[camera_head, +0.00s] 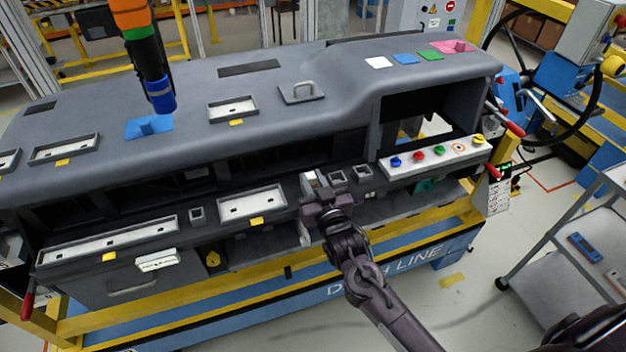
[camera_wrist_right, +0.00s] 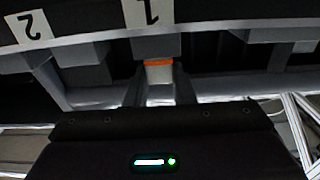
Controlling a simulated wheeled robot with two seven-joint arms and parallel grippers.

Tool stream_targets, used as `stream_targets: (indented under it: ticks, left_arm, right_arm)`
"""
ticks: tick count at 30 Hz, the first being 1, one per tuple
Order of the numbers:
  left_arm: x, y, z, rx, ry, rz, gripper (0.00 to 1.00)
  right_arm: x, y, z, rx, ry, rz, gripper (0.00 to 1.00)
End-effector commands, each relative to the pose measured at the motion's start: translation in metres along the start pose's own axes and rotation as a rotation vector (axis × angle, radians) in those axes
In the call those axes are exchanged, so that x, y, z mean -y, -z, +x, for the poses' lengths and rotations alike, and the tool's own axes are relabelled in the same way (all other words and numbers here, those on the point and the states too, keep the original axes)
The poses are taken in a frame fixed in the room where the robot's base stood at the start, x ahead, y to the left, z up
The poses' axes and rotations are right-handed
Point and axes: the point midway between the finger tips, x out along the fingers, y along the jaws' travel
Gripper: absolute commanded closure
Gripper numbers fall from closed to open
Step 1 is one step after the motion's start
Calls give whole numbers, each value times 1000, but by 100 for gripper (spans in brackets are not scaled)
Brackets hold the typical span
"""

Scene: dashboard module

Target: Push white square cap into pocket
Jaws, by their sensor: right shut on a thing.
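My right gripper (camera_head: 318,192) is at the front ledge of the dashboard and is shut on the white square cap (camera_head: 310,177), which is partly hidden by the fingers. In the right wrist view a pale piece with an orange strip (camera_wrist_right: 159,68) shows between the fingers, close under a grey block marked 1. Small square pockets sit in the ledge just right of the gripper, one (camera_head: 337,177) beside it and another (camera_head: 363,172) further right. I cannot tell whether the cap touches a pocket. My left gripper is not in view.
The dashboard (camera_head: 300,120) spans the view. A white panel with coloured buttons (camera_head: 436,155) is right of the pockets. A shallow tray (camera_head: 251,205) is left of the gripper. A tool with a blue tip (camera_head: 160,95) hangs above the left part. A grey cart (camera_head: 560,265) stands at right.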

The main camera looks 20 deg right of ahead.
Motion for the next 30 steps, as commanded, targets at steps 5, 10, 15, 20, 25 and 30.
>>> stream_targets:
  ticks: [5, 10, 15, 20, 25, 30]
  left_arm:
    - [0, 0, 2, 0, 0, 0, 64]
    - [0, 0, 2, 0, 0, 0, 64]
    - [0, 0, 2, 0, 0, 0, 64]
    - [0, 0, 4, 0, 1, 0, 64]
    - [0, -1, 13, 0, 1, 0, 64]
    - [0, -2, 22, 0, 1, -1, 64]
  right_arm:
    - [0, -3, 0, 0, 0, 0, 74]
    - [0, -3, 0, 0, 0, 0, 52]
    - [0, -3, 0, 0, 0, 0, 52]
    - [0, -5, -4, 1, 0, 0, 52]
    - [0, -7, -28, 1, 1, 0, 52]
    - [0, -7, -56, 2, 0, 1, 52]
